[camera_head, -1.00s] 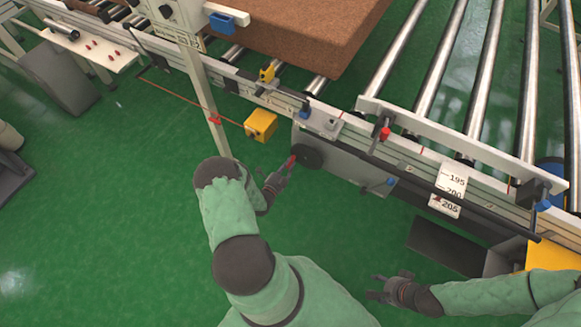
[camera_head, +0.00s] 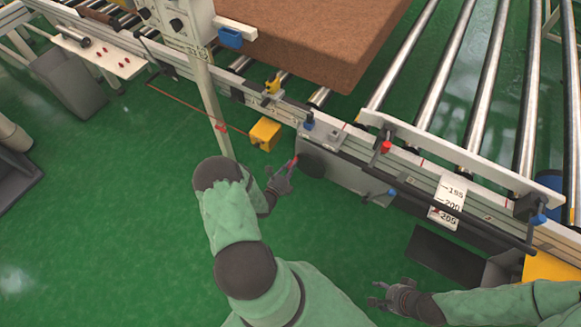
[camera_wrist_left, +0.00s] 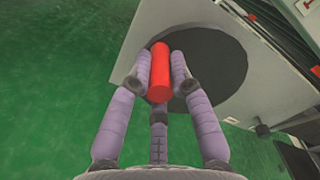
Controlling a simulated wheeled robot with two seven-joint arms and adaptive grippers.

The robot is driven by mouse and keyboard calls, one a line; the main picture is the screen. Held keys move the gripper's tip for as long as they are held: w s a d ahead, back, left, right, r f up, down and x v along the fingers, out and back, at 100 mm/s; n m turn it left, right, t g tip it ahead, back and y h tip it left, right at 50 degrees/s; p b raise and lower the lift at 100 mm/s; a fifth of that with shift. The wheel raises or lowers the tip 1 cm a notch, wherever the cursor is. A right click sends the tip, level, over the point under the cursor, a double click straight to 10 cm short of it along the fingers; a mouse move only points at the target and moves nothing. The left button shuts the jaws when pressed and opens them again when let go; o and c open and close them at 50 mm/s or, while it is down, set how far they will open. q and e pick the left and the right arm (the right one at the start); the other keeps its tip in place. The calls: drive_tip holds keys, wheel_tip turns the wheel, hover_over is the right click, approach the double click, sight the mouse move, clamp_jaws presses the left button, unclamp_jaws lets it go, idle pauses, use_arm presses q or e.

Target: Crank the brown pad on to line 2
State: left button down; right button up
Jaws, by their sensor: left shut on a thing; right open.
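The brown pad (camera_head: 320,35) is a thick block lying on the roller conveyor (camera_head: 440,65) at the top of the head view. My left gripper (camera_head: 283,176) is at the crank on the grey box (camera_head: 340,178) at the conveyor's front side. In the left wrist view, my left gripper's fingers (camera_wrist_left: 160,80) are shut around the red crank handle (camera_wrist_left: 160,68). The handle stands out from a dark round disc (camera_wrist_left: 205,62). My right gripper (camera_head: 378,293) is open and empty over the green floor, below the conveyor's front rail.
A white scale plate (camera_head: 447,203) marked 195, 200 and 205 is on the front rail. A yellow box (camera_head: 265,133) sits beside a white post (camera_head: 211,105). A blue block (camera_head: 230,38) is above it.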

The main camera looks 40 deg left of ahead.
use_arm(q)
drive_tip(key=shift+w+r+m, duration=0.1)
drive_tip(key=shift+r+m, duration=0.3)
drive_tip(key=shift+m, duration=0.1)
drive_tip(key=c, duration=1.1)
unclamp_jaws()
drive_tip(key=shift+d, duration=0.1)
drive_tip(key=shift+s+d+f, duration=0.1)
drive_tip(key=shift+s, duration=0.3)
drive_tip(key=v, duration=1.1)
drive_tip(key=shift+s, duration=0.15)
